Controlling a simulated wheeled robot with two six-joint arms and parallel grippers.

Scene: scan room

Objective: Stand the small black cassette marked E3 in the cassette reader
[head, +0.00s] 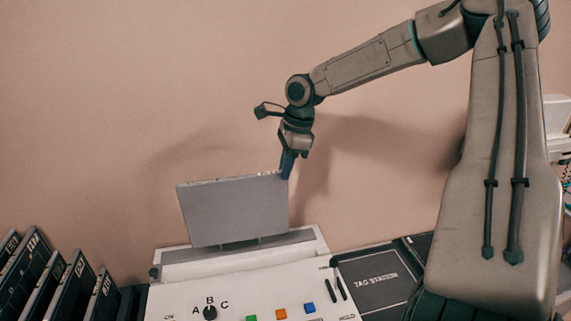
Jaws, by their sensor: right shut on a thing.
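A flat grey-faced cassette (235,210) stands nearly upright, slightly tilted in the picture, at the slot along the back of the white cassette reader (240,285). No E3 mark shows on the face towards me, so I cannot tell if it is that one. Its lower edge meets the dark slot strip; how deep it sits is hard to tell. My right gripper (287,168) is shut on its upper right corner from above. My left gripper is not in view.
Several black marked cassettes (28,265) lean in a row at the lower left. A dark tag station (378,280) lies right of the reader. The reader's front has a knob (210,313) and coloured buttons. A plain wall is behind. White items (557,125) show at the far right.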

